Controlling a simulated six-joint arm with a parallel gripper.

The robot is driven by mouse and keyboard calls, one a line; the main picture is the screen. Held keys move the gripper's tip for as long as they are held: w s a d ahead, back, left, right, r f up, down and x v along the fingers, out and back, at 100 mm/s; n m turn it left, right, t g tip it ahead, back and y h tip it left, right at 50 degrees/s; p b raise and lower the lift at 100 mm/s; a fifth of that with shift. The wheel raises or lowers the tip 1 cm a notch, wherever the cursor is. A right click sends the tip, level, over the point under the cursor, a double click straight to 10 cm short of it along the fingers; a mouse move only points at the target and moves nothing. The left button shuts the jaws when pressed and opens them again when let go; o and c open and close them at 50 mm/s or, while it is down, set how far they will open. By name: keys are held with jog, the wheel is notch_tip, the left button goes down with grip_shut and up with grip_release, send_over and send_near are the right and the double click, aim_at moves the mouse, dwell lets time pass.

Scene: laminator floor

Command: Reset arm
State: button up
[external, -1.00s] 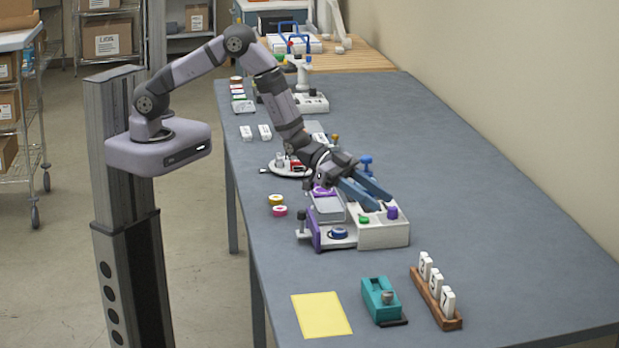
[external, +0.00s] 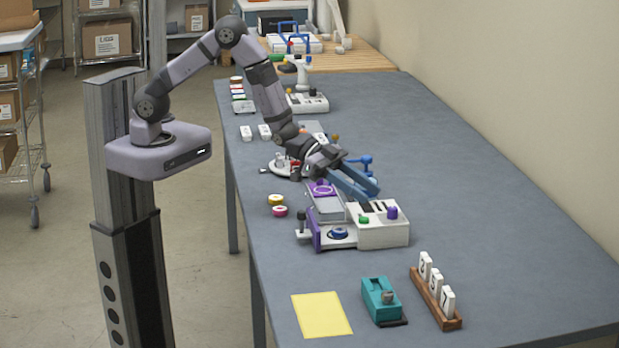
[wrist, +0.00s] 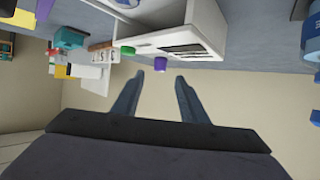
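My gripper (external: 366,188) is above the back part of the white and purple laminator (external: 382,234) on the blue-grey table. In the wrist view my gripper (wrist: 160,75) has its two blue-grey fingers spread apart with nothing between them. The laminator's white body (wrist: 185,40), with a green knob (wrist: 127,51) and a purple knob (wrist: 159,64), shows beyond the fingertips. My arm reaches from its column at the left over the table.
A yellow sheet (external: 321,315), a teal device (external: 381,300) and a wooden rack (external: 436,300) with numbered white tiles stand at the near end. Blue-topped equipment (external: 366,161) stands just behind the gripper. The table's right side is clear.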

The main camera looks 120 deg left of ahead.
jog(key=shift+s+d+r+g, duration=0.15)
jog(key=shift+s+d+g, duration=0.05)
jog(key=shift+d+g, duration=0.1)
jog(key=s+d+g, duration=0.4)
jog(key=s+d, duration=0.1)
jog(key=s, duration=0.6)
jog(key=s+d+r+g, duration=0.1)
jog(key=s+d+g, duration=0.3)
jog(key=s, duration=0.7)
jog(key=s+d+g, duration=0.4)
jog(key=s+d, duration=0.4)
jog(key=s, duration=0.3)
jog(key=shift+s+r+g, duration=0.2)
jog(key=shift+s+g, duration=0.05)
jog(key=shift+g, duration=0.15)
